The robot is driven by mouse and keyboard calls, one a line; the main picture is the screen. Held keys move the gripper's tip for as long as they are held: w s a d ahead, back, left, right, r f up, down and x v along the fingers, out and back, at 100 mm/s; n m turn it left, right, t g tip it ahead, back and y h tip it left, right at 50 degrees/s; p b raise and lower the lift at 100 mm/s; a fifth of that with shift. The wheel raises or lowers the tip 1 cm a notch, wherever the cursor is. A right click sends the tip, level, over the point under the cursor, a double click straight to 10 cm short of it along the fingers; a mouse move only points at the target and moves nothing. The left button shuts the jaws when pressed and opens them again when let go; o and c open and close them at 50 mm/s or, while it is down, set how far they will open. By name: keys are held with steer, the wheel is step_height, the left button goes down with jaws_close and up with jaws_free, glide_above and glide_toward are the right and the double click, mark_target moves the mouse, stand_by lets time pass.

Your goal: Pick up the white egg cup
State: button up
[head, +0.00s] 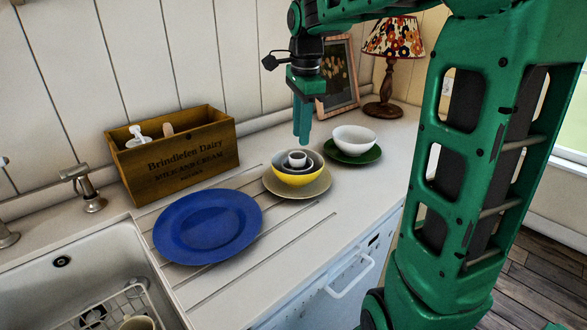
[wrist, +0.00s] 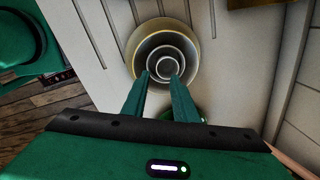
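The white egg cup (head: 297,158) stands inside a grey bowl (head: 313,162), which is nested in a yellow bowl (head: 297,179) on a beige plate (head: 320,186). My gripper (head: 303,141) points down just above this stack. In the wrist view, my gripper (wrist: 160,77) is open and empty, its two fingers apart. There the egg cup (wrist: 163,64) shows as a small round rim at the centre of the nested bowls, just beyond the fingertips. Whether the fingertips are level with its rim cannot be told.
A white bowl (head: 354,136) on a green plate (head: 366,157) stands right of the stack. A blue plate (head: 207,222) lies left on the drainboard. A wooden crate (head: 215,135), picture frame (head: 341,75) and lamp (head: 393,45) stand behind. The sink (head: 80,265) is front left.

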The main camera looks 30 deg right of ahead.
mark_target(300, 166)
steer(key=shift+w+f, duration=0.1)
steer(key=shift+f, duration=3.75)
steer(key=shift+c, duration=0.5)
jaws_close()
